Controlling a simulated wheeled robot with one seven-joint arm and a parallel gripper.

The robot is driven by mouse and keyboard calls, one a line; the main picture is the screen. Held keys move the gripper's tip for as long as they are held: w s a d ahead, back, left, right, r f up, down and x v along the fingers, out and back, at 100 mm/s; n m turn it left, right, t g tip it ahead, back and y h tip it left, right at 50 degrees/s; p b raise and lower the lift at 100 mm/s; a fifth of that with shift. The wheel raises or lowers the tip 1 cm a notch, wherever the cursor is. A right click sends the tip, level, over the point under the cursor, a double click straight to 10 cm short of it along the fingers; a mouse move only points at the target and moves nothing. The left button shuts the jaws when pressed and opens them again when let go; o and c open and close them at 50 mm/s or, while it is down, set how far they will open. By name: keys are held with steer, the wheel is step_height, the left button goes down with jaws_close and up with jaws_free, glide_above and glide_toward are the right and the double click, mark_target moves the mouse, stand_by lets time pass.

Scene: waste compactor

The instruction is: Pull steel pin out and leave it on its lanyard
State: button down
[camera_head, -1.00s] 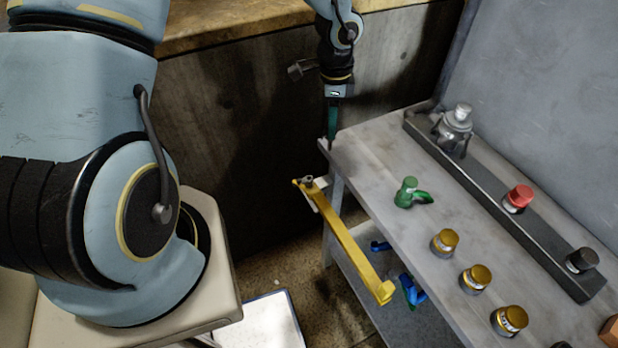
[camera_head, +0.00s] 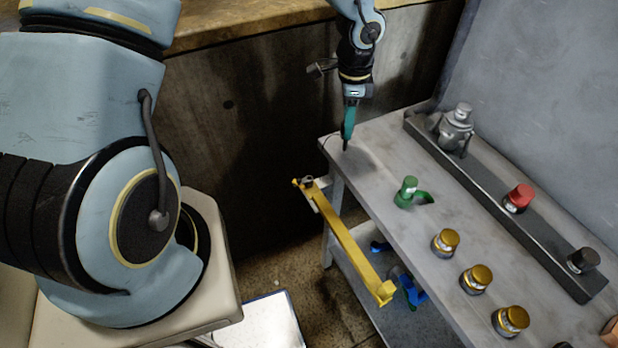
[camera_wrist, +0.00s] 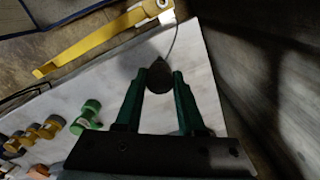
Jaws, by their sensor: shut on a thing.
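My gripper (camera_head: 348,134) hangs above the far left corner of the grey table (camera_head: 365,160), fingers pointing down. In the wrist view its two green fingers (camera_wrist: 160,80) are shut on a dark, rounded piece, apparently the steel pin (camera_wrist: 160,72). A thin dark lanyard (camera_wrist: 176,38) curves up from it toward the yellow bar's end. In the head view only a short dark tip of the pin (camera_head: 346,145) shows below the fingers. The yellow bar (camera_head: 345,240) runs along the table's left side, with a small bracket (camera_head: 306,181) at its far end.
A green knob with a handle (camera_head: 408,192) and several yellow-capped knobs (camera_head: 445,242) stand on the table. A dark rail (camera_head: 500,205) carries a silver fitting (camera_head: 456,130), a red knob (camera_head: 518,198) and a black knob. Blue parts (camera_head: 412,285) sit below. A dark wall stands behind.

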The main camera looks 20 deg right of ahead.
steer(key=shift+s+d, duration=0.25)
steer(key=shift+d, duration=0.4)
steer(key=shift+s+d, duration=0.3)
steer(key=shift+d, duration=0.3)
steer(key=shift+s+d, duration=0.25)
steer(key=shift+d, duration=0.4)
steer(key=shift+f+b, duration=0.2)
steer(key=shift+b, duration=0.1)
steer(key=shift+f, duration=0.3)
steer(key=shift+c, duration=2.2)
jaws_free()
steer(key=shift+r, duration=0.1)
step_height(320, 180, up, 11)
steer(key=b, duration=0.3)
